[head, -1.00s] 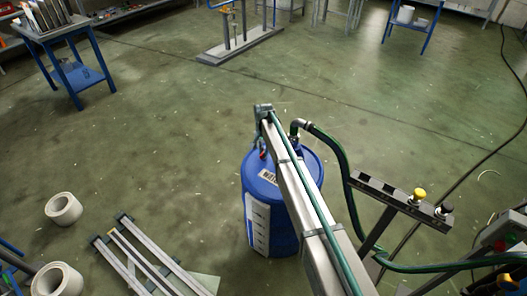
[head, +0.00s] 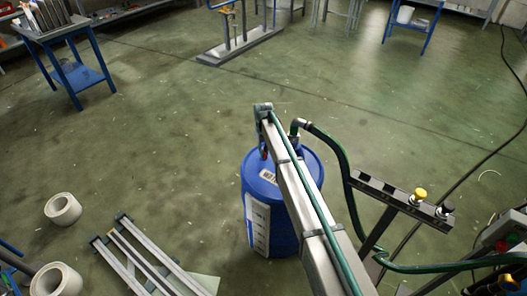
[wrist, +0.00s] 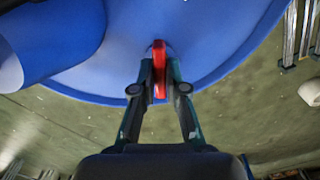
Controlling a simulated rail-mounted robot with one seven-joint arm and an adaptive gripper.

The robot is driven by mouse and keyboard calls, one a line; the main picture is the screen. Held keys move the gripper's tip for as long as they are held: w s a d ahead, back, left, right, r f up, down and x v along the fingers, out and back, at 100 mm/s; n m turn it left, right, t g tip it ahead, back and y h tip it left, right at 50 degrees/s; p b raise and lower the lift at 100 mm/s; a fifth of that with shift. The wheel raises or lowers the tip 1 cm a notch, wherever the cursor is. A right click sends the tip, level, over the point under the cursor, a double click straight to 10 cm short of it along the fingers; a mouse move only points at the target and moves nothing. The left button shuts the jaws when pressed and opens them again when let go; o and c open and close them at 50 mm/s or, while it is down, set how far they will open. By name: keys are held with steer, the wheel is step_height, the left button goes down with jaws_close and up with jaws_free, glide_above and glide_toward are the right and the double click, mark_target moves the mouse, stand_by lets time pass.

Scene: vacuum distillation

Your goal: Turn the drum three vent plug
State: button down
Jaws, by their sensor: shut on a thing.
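A blue drum (head: 262,215) stands upright on the floor under my arm, with a white label on its side. It also fills the top of the wrist view (wrist: 225,55). In the wrist view a red vent plug (wrist: 159,68) sits on the drum's top near the rim. My gripper (wrist: 160,72) is shut on the red plug, one finger on each side of it. In the head view my arm covers part of the drum top, and the gripper is mostly hidden.
A green hose (head: 345,175) with a metal elbow reaches the drum top right of my arm. A stand with yellow and black knobs (head: 405,200) is to the right. White rolls (head: 63,209) and metal rails (head: 140,260) lie at left. The floor behind the drum is clear.

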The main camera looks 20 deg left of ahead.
steer(key=n, duration=0.4)
steer(key=shift+n, duration=0.3)
steer(key=n, duration=0.4)
steer(key=shift+n, duration=0.4)
steer(key=c, duration=1.2)
jaws_free()
steer(key=shift+r, duration=0.15)
step_height(320, 180, up, 12)
